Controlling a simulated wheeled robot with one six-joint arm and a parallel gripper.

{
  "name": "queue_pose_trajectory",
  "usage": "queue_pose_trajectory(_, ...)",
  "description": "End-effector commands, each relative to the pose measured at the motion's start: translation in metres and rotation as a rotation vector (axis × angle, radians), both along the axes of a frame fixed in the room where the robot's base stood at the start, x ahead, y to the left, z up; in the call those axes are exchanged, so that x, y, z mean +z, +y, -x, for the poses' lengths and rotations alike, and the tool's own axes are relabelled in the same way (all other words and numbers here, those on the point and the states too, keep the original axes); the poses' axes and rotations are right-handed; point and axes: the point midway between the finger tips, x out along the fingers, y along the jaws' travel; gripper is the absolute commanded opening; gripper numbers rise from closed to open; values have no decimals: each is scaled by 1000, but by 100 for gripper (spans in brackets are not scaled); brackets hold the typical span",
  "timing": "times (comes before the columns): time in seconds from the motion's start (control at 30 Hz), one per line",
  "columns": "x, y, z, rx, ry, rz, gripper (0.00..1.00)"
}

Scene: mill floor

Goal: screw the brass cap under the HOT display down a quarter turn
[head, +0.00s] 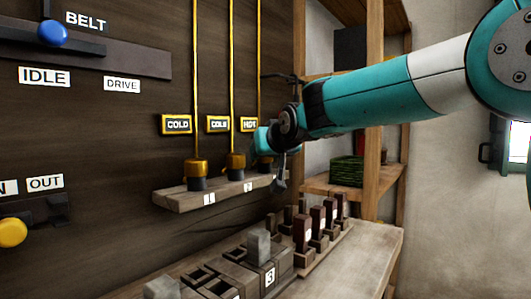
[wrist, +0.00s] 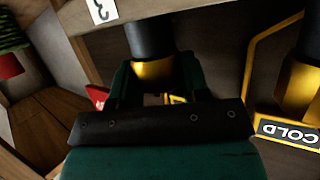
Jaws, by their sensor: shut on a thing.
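The HOT display (head: 250,125) is the rightmost of three small yellow-framed signs on the dark panel. My gripper (head: 268,163) is below it, at the right end of a small ledge, and mostly hides the cap there in the head view. In the wrist view, my gripper (wrist: 156,76) has its two dark green fingers on either side of the brass cap (wrist: 153,70), shut on it. The cap meets a dark stub (wrist: 150,38) by the ledge label 3 (wrist: 103,10). I cannot make out the cap's turn angle.
Two more brass caps, left (head: 196,168) and middle (head: 236,161), stand on the ledge (head: 180,198) under COLD displays. The middle one is close beside my gripper. Below, a bench (head: 365,240) holds wooden blocks and upright handles. A wooden shelf (head: 345,187) stands behind my arm.

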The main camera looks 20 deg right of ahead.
Motion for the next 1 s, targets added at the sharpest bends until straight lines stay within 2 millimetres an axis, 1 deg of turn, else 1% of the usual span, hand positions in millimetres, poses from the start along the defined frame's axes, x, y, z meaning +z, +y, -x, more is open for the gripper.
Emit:
queue_pose_trajectory(0.03,1,4,1,-28,1,-1,18)
queue_pose_trajectory(0.2,1,3,0,-142,2,0,18)
queue_pose_trajectory(0.43,1,2,0,-245,2,-1,18)
queue_pose_trajectory(0.63,0,1,0,-283,0,-1,18)
queue_pose_trajectory(1.0,0,0,0,-290,-1,-2,18)
